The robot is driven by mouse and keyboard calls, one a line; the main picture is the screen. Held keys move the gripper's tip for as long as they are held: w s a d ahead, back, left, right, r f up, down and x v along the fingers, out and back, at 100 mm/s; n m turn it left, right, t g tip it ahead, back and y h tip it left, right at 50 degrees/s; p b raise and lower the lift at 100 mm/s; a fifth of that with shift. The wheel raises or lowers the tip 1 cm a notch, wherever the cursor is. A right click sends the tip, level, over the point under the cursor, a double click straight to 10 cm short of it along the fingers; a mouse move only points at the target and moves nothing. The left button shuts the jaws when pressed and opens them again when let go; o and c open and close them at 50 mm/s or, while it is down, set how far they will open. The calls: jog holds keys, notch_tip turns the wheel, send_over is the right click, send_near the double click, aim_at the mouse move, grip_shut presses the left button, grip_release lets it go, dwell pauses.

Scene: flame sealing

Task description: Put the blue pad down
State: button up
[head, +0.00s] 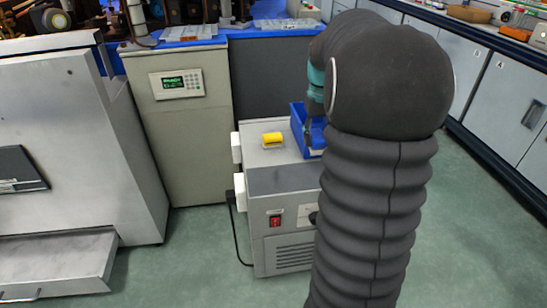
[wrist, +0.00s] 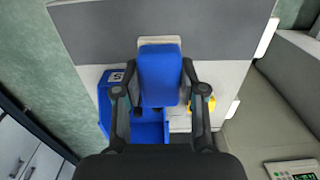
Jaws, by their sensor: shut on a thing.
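In the wrist view my gripper (wrist: 159,70) is shut on the blue pad (wrist: 160,86), with one finger on each side. The pad is held over the top of the grey cabinet (wrist: 88,78). A blue open tray (wrist: 150,131) lies below it, partly hidden by the pad and my fingers. In the head view my gripper (head: 309,128) is beside and over the blue tray (head: 297,117), largely behind my arm. I cannot tell the pad from the tray there, nor whether the pad touches anything.
A beige cabinet with a keypad (head: 181,85) stands behind left. A metal machine (head: 70,130) fills the left. Grey drawers (head: 490,95) line the right.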

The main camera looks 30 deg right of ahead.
send_over(278, 167)
notch_tip(278, 167, down, 6)
jog(key=shift+s+d+f, duration=0.1)
jog(key=shift+s+f, duration=0.05)
jog(key=shift+f, duration=0.1)
jog(key=shift+f+b, duration=0.5)
jog(key=shift+f, duration=1.55)
jog(key=shift+f, duration=0.1)
jog(key=o, duration=1.1)
